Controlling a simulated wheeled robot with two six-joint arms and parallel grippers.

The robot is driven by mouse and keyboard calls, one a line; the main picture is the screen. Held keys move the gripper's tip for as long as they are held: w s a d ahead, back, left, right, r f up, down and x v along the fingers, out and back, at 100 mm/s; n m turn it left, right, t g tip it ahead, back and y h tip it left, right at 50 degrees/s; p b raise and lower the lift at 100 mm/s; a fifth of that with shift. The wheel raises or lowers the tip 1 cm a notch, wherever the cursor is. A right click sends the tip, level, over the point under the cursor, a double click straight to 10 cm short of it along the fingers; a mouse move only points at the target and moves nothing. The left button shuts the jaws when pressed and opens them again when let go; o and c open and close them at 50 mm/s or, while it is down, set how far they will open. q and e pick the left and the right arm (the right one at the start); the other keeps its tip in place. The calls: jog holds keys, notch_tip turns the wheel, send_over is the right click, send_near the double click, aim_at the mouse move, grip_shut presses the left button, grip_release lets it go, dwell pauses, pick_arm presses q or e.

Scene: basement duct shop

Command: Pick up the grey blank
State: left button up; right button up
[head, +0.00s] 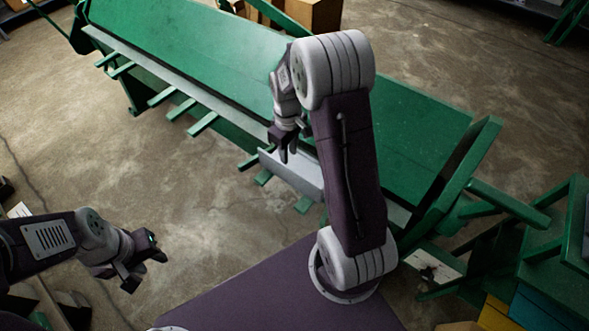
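The grey blank (301,178) is a light grey flat piece at the front edge of the green machine (420,125), in the middle of the head view. My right gripper (284,150) points down at the blank's upper left edge. Its fingers overlap the blank in the picture, and I cannot tell whether they grip it, touch it or stand just in front of or behind it. My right arm hides part of the blank's right side. My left gripper (146,270) is open and empty over the floor at the lower left, well apart from the blank.
Several green support arms (203,124) stick out from the machine's front edge. Cardboard boxes (313,14) stand behind it. A green stand (550,240) with yellow and blue bins (537,309) is at the lower right. The concrete floor (200,190) left of centre is clear.

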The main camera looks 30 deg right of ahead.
aim_at(288, 168)
jog(key=f, duration=0.3)
jog(key=shift+a+f, duration=0.2)
jog(key=shift+w+a, duration=0.1)
jog(key=f, duration=0.1)
jog(key=f+p, duration=0.1)
jog(key=f, duration=0.3)
jog(key=shift+s, duration=0.3)
jog(key=shift+w+f, duration=0.1)
jog(key=shift+f, duration=0.05)
grip_shut()
dwell(0.6)
